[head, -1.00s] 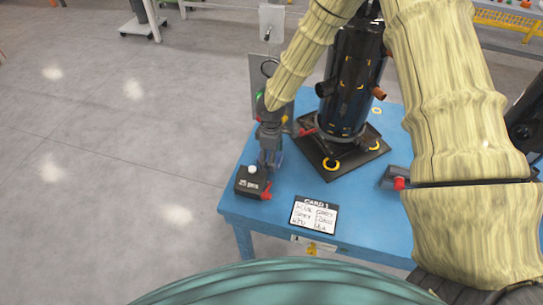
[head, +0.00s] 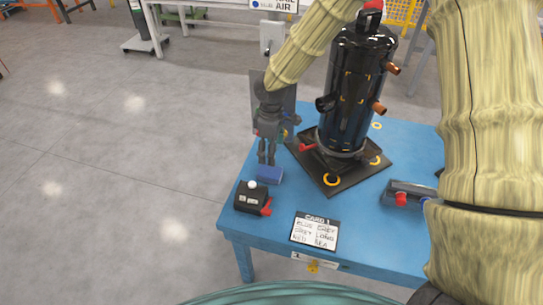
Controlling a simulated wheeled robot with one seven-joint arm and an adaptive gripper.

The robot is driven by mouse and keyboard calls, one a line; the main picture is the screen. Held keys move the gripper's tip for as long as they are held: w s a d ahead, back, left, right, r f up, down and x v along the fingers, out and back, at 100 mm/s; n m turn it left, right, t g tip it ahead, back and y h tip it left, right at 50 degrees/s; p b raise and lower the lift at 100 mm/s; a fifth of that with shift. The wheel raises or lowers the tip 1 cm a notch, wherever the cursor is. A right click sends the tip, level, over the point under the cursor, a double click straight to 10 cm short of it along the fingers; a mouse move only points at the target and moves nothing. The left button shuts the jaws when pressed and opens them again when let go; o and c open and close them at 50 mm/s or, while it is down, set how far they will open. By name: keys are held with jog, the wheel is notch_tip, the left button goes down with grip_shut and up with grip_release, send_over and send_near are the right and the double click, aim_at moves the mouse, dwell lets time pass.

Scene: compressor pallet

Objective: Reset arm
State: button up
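My gripper (head: 266,158) hangs at the end of my tan-sleeved arm, above the left part of the blue table (head: 375,215). Its fingers point down and look a little apart, with nothing seen between them. A black box with a white button and a red part (head: 252,197) sits in front of the block, near the table's left corner. My gripper is left of the black compressor (head: 352,95).
The compressor stands on a dark base plate (head: 332,178) with yellow rings. A white card (head: 315,232) lies at the front edge. A grey device with a red part (head: 408,195) lies at the right. The floor (head: 110,170) to the left is clear.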

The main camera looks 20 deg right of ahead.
jog(key=shift+r, duration=0.3)
jog(key=shift+r, duration=0.1)
